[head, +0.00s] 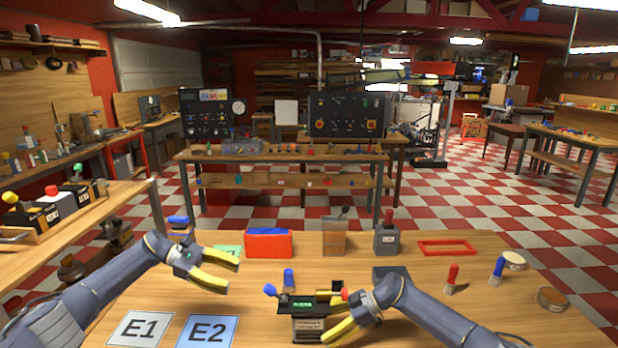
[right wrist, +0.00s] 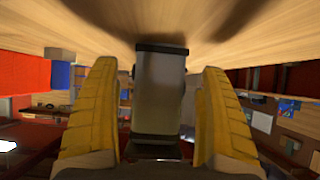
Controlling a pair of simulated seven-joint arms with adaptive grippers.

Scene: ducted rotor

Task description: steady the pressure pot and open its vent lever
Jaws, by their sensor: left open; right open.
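A small dark unit (head: 308,324) with a green display and a front label stands at the front middle of the table, and I take it to be the pressure pot. A blue-knobbed lever (head: 270,290) sticks out at its left and a red knob shows at its right; I cannot tell which is the vent lever. My right gripper (head: 335,320) is open at its right side. In the right wrist view a grey body (right wrist: 160,95) stands between the spread fingers, with gaps on both sides. My left gripper (head: 231,273) is open and empty above the table, left of the unit.
Behind stand a red-and-blue box (head: 268,244), a wooden block with a lever (head: 334,243) and a grey box with a red-topped lever (head: 386,240). A red frame (head: 447,248) lies at right. Cards E1 (head: 140,328) and E2 (head: 207,331) lie at front left.

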